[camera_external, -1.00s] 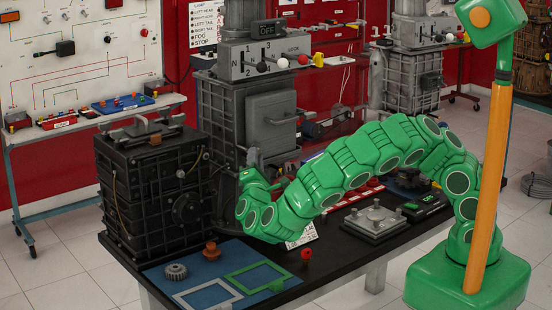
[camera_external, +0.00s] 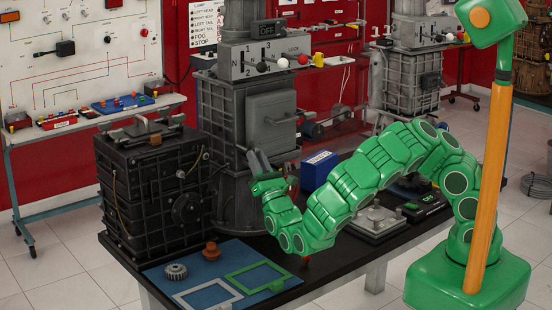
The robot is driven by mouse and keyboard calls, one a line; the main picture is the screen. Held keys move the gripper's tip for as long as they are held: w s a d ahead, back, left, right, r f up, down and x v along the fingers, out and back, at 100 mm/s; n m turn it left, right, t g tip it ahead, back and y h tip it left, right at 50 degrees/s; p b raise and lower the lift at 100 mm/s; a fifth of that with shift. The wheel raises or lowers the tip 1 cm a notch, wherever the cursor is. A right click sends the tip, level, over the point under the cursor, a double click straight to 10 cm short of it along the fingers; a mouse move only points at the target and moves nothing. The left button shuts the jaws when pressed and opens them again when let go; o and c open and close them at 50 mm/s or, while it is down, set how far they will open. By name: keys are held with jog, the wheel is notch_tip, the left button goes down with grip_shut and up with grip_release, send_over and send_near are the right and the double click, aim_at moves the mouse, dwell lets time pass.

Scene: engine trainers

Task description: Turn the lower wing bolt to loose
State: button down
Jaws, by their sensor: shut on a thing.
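The grey engine trainer column (camera_external: 224,125) stands at the back of the black bench, with a square cover (camera_external: 271,122) on its front. My gripper (camera_external: 258,160) is at the end of the green arm, in front of the column just below this cover. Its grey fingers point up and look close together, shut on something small. The lower wing bolt cannot be made out; the fingers and the wrist hide what is held. Which way the bolt is turned cannot be seen.
A black ribbed unit (camera_external: 155,195) stands left of the column. A blue box (camera_external: 318,170) sits behind my arm. A blue mat (camera_external: 205,262) with a gear (camera_external: 176,272), a brown knob (camera_external: 211,251) and frames lies at the front. A metal plate (camera_external: 372,224) lies to the right.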

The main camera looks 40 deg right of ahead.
jog(key=shift+d+n+y, duration=0.1)
jog(key=shift+n+y, duration=0.7)
jog(key=shift+y, duration=0.1)
jog(key=c, duration=1.1)
grip_release()
jog(key=v, duration=0.8)
jog(key=shift+w, duration=0.1)
